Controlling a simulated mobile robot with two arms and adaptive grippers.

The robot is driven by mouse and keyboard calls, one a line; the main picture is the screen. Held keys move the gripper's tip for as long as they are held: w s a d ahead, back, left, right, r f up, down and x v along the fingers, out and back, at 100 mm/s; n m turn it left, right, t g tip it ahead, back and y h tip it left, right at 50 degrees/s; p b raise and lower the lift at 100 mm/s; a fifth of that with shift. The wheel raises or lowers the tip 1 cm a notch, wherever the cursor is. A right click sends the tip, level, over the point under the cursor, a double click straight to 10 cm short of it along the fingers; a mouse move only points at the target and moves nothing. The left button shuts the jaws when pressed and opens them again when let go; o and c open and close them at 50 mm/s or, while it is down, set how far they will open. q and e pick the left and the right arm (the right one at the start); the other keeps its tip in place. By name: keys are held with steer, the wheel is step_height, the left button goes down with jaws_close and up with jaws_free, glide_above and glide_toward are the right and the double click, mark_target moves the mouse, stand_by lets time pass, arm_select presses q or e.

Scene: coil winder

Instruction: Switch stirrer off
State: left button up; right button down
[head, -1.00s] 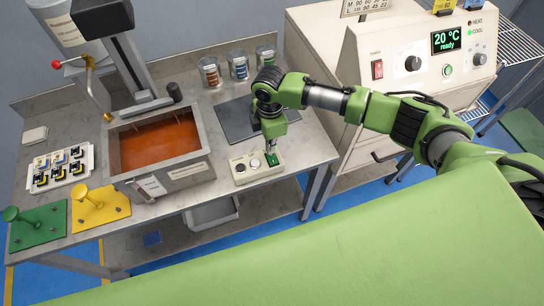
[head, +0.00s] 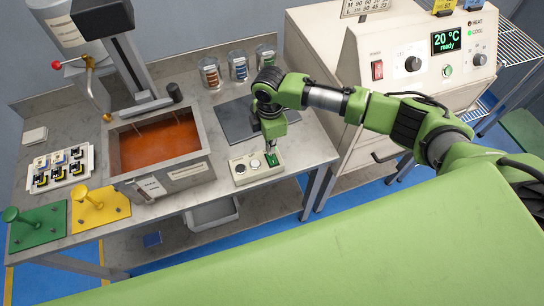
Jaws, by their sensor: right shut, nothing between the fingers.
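A small cream control box (head: 247,179) sits on the front right of the steel bench, with a dark knob, a round pale button and a green switch (head: 273,160) on top. My right gripper (head: 272,153) points down at the green switch, with its fingers shut and empty. Its tips are at or just above the switch; I cannot tell whether they touch. The steel tank (head: 186,173) to the left holds orange-brown liquid (head: 158,148), with thin stirrer rods dipping in. My left gripper is not in view.
A dark grey pad (head: 236,121) and several jars (head: 239,67) stand behind the box. A tray of small coils (head: 60,170), a yellow plate (head: 99,212) and a green plate (head: 38,228) lie at left. A cream oven (head: 420,75) stands at right.

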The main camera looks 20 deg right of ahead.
steer(key=shift+f+b, duration=0.5)
steer(key=shift+f, duration=0.6)
stand_by(0.5)
steer(key=shift+r, duration=0.1)
step_height(320, 180, up, 7)
steer(key=p, duration=0.7)
stand_by(0.4)
